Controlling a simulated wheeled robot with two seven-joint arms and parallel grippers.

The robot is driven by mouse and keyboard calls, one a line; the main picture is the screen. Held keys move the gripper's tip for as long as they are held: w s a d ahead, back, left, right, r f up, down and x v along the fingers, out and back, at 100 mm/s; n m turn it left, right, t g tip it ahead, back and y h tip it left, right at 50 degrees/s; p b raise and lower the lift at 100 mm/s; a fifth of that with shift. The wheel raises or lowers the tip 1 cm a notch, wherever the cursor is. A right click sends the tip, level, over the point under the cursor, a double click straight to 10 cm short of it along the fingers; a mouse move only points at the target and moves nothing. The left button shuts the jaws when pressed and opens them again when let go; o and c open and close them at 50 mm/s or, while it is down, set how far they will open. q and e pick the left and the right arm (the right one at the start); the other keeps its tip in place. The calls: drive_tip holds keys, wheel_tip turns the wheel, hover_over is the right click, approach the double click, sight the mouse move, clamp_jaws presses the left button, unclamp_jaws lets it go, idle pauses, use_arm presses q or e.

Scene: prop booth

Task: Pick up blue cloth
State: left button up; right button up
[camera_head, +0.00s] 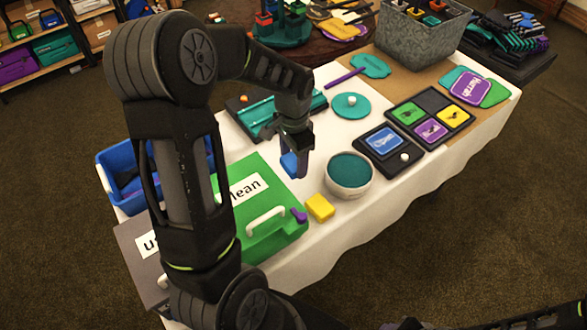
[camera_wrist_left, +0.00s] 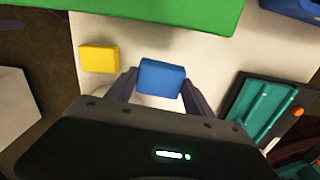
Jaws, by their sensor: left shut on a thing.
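The blue cloth (camera_head: 289,163) is a small, block-like blue piece between the fingers of my left gripper (camera_head: 296,168). It hangs above the white table, between the green box and the round bowl. In the left wrist view the blue cloth (camera_wrist_left: 161,77) sits between the two dark fingertips of my left gripper (camera_wrist_left: 158,82), which is shut on it. Its underside and the gap to the table are hard to judge. My right gripper does not show.
A green box (camera_head: 275,232) with a white handle stands at the front left. A yellow block (camera_head: 320,207) and a teal-filled bowl (camera_head: 349,175) are close by. A teal-and-black tray (camera_head: 262,118) lies behind, and a black tray of cards (camera_head: 431,117) to the right.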

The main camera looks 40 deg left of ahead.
sight(294, 161)
use_arm(q)
wheel_tip(294, 161, up, 4)
drive_tip(key=shift+r, duration=0.15)
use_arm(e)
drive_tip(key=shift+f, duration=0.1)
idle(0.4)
